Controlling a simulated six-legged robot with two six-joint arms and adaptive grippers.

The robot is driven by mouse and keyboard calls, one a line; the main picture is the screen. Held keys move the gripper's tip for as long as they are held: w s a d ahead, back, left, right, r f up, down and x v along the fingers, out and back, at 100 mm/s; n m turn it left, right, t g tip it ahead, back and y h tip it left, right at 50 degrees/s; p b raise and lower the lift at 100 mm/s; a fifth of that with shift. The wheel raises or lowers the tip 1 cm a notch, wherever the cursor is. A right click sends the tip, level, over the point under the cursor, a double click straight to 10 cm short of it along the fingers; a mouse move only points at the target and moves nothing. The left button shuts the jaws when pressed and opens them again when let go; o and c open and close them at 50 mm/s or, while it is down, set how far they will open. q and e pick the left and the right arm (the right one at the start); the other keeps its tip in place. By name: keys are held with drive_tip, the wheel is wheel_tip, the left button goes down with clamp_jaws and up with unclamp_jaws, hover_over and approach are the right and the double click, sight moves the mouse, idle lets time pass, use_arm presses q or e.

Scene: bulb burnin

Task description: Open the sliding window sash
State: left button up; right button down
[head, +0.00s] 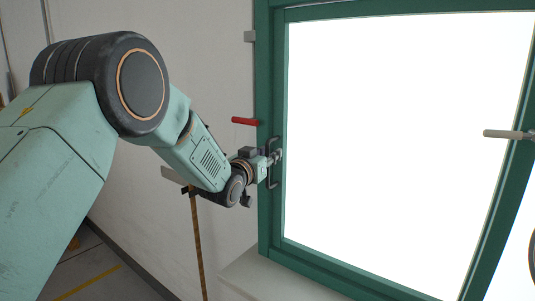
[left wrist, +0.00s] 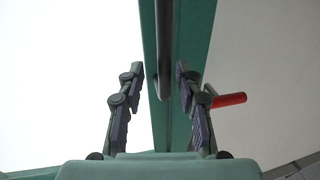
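The window sash (head: 277,215) has a green frame around a bright white pane and fills the right of the head view. A dark bar handle (head: 272,180) stands on its left upright; the bar also shows in the left wrist view (left wrist: 164,45). My left gripper (head: 278,156) is at this handle. In the left wrist view its two fingers (left wrist: 160,82) are spread, with the bar running between them and a visible gap to the right finger.
A red lever (head: 245,121) sticks out left of the frame, just above my left gripper; it shows beside the right finger in the wrist view (left wrist: 229,100). A pale sill (head: 265,275) lies below.

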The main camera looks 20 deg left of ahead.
use_arm(q)
drive_tip(key=shift+s+a, duration=0.1)
drive_tip(key=shift+a, duration=0.05)
drive_tip(key=shift+w+a+f, duration=0.1)
drive_tip(key=shift+w+f, duration=0.1)
drive_tip(key=shift+w, duration=0.05)
drive_tip(key=shift+c, duration=0.4)
drive_tip(key=shift+w+f, duration=0.5)
drive_tip(key=shift+w, duration=0.25)
drive_tip(key=c, duration=0.3)
drive_tip(key=shift+c, duration=0.7)
drive_tip(key=shift+s+d+r, duration=0.2)
drive_tip(key=shift+s+r, duration=0.15)
drive_tip(key=shift+s, duration=0.05)
clamp_jaws()
drive_tip(key=shift+w+a, duration=0.1)
drive_tip(key=shift+w, duration=0.05)
